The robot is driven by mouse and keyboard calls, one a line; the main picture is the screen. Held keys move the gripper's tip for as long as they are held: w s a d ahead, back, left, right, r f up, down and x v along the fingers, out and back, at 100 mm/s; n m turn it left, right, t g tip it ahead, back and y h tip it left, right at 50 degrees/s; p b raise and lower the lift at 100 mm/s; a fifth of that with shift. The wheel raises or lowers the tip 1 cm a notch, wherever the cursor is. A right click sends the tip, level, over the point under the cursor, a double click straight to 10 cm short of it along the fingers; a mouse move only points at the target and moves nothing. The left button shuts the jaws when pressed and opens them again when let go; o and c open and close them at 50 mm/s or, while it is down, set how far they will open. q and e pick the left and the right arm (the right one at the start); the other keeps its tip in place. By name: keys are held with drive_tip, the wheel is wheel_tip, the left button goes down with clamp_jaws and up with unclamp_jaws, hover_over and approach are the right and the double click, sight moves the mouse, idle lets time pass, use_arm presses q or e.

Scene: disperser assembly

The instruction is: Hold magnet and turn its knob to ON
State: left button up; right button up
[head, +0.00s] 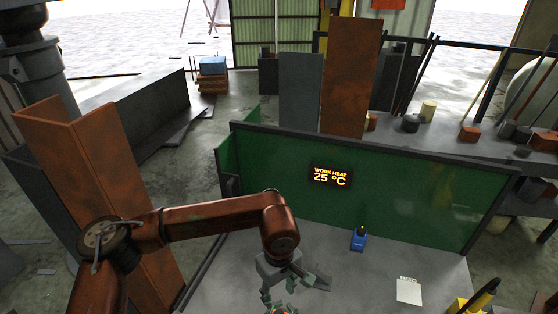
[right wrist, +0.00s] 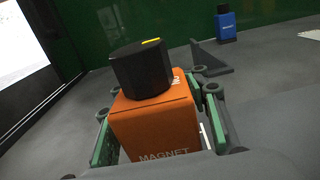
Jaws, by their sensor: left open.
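The orange magnet block (right wrist: 155,125), marked MAGNET, stands in the right wrist view with a round black knob (right wrist: 140,68) on top. The knob has a yellow mark at its far upper edge; white letters show partly at the block's right top edge. My right gripper (right wrist: 160,115) has green fingers against both sides of the block. Some orange shows at the bottom edge of the head view, below my left gripper (head: 278,294). That gripper is open, points down and looks empty. Its exact height above the knob is unclear. My right gripper is not distinct in the head view.
A dark angle piece (right wrist: 210,60) lies just behind the magnet.

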drive_tip(key=o, duration=0.6)
